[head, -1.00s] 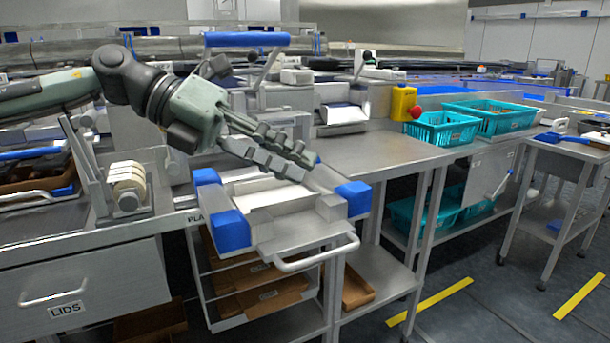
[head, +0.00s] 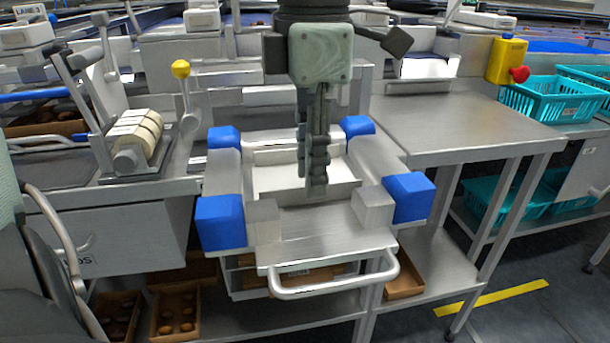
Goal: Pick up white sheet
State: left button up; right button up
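A pale white sheet (head: 275,180) appears to lie in the shallow metal holder (head: 325,232) with blue corner blocks, in the middle of the head view. I cannot tell its edges from the holder's own pale surfaces. Whether the fingertips touch the sheet is unclear. My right gripper is out of view.
A white roll stand (head: 140,138) and a yellow-knobbed lever (head: 181,70) are left of the holder. A bare steel table (head: 450,122) lies to the right, with a teal basket (head: 550,104) beyond. A handle (head: 335,285) sticks out in front; brown trays (head: 172,315) sit below.

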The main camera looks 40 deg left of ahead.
pick_arm(q)
notch_tip(320, 180, down, 2)
jog(key=shift+f, duration=0.1)
jog(key=shift+w, duration=0.1)
grip_shut()
